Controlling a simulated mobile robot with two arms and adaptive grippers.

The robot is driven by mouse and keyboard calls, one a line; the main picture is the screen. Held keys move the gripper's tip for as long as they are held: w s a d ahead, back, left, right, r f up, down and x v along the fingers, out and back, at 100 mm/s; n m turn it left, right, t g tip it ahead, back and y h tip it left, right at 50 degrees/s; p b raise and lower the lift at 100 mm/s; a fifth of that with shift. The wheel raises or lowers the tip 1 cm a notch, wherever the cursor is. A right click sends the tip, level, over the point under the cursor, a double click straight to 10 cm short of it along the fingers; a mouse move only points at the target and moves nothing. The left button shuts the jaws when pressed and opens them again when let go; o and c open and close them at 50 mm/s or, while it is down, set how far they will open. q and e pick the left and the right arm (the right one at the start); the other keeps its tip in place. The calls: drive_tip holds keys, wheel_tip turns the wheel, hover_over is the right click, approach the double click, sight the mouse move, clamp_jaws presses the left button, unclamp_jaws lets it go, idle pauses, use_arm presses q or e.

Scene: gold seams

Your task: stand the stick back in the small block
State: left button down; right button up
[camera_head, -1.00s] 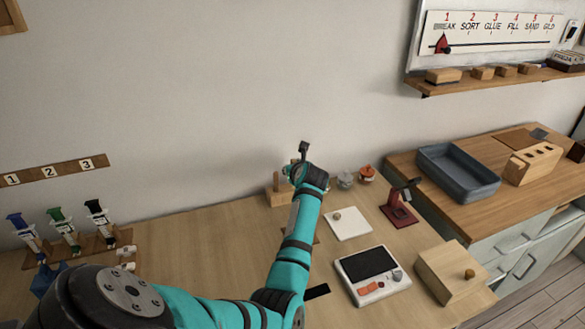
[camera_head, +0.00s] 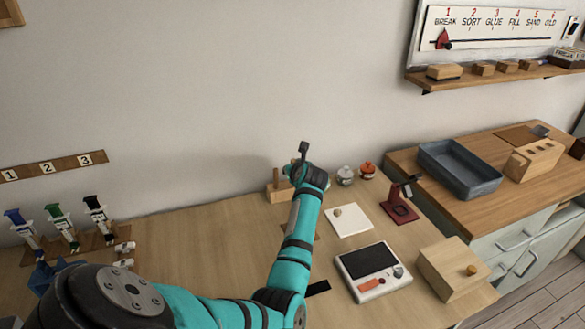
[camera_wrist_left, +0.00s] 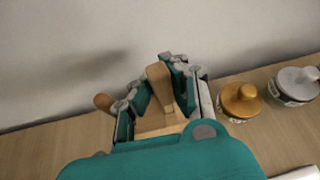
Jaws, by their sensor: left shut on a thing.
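My left gripper (camera_head: 303,172) is at the back of the table near the wall. In the left wrist view its fingers (camera_wrist_left: 160,92) are shut on a light wooden stick (camera_wrist_left: 158,86), which stands roughly upright between them. A small wooden block (camera_wrist_left: 158,124) shows just below and behind the stick. A wooden peg with a rounded end (camera_wrist_left: 103,102) rises at its left. In the head view the block (camera_head: 275,197) is partly hidden by my gripper, and the stick cannot be made out. I cannot tell whether the stick's lower end is in the block. My right gripper is not in view.
A gold-lidded jar (camera_wrist_left: 240,101) and a grey-lidded jar (camera_wrist_left: 297,84) stand close to the right. A white tile (camera_head: 349,222), a red stand (camera_head: 399,208), a scale (camera_head: 371,268) and a wooden box (camera_head: 450,270) lie further right. Clear tabletop (camera_head: 215,240) is to the left.

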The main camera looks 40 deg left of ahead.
use_arm(q)
drive_tip(key=shift+f, duration=0.25)
idle(0.3)
drive_tip(key=c, duration=1.4)
unclamp_jaws()
drive_tip(key=shift+o, duration=0.2)
drive_tip(key=shift+r, duration=0.1)
drive_tip(key=shift+s+d+r+p, duration=0.2)
drive_tip(key=shift+d+r+p, duration=0.15)
drive_tip(key=shift+p, duration=0.1)
drive_tip(key=shift+p+v, duration=1.5)
drive_tip(key=shift+v, duration=0.45)
drive_tip(key=shift+d+f, duration=0.1)
